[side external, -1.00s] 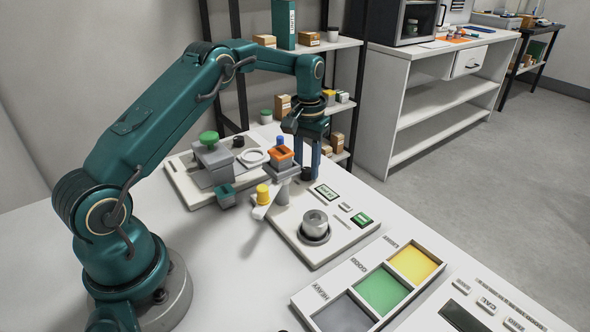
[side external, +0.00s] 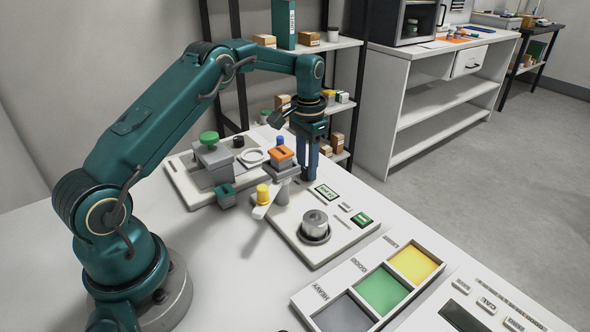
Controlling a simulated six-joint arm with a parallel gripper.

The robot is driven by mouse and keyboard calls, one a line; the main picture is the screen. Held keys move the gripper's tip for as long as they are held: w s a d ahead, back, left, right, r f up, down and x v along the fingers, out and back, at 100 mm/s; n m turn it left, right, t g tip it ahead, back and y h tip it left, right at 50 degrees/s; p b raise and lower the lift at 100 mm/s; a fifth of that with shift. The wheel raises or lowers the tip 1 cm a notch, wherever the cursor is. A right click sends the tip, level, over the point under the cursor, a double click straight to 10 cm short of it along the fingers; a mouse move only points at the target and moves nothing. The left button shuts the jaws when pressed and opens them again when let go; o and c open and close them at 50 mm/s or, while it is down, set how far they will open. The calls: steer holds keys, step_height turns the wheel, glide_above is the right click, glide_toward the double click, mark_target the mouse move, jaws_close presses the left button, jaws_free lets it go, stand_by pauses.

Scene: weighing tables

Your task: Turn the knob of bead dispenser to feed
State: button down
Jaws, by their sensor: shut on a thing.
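My gripper (side external: 308,176) points straight down at the back right of the dispenser's white base plate (side external: 283,228). Its blue fingers are shut on the dark knob, which they now hide. The bead dispenser (side external: 282,170) stands just left of the fingers, a grey body with an orange top (side external: 281,154). A pale arm or chute with a yellow cap (side external: 263,193) slants off to its front left. A metal cup (side external: 314,224) sits on a dark round pan at the front of the plate. No beads can be made out.
A grey device with a green knob (side external: 209,137) stands on another plate at the back left. A tray with grey, green and yellow compartments (side external: 380,288) lies in front. A small panel with labels (side external: 342,202) is right of the fingers. Shelves stand behind.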

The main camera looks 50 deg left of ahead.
steer(key=shift+r, duration=0.1)
steer(key=c, duration=0.5)
jaws_free()
steer(key=shift+c, duration=0.2)
steer(key=shift+r, duration=2.55)
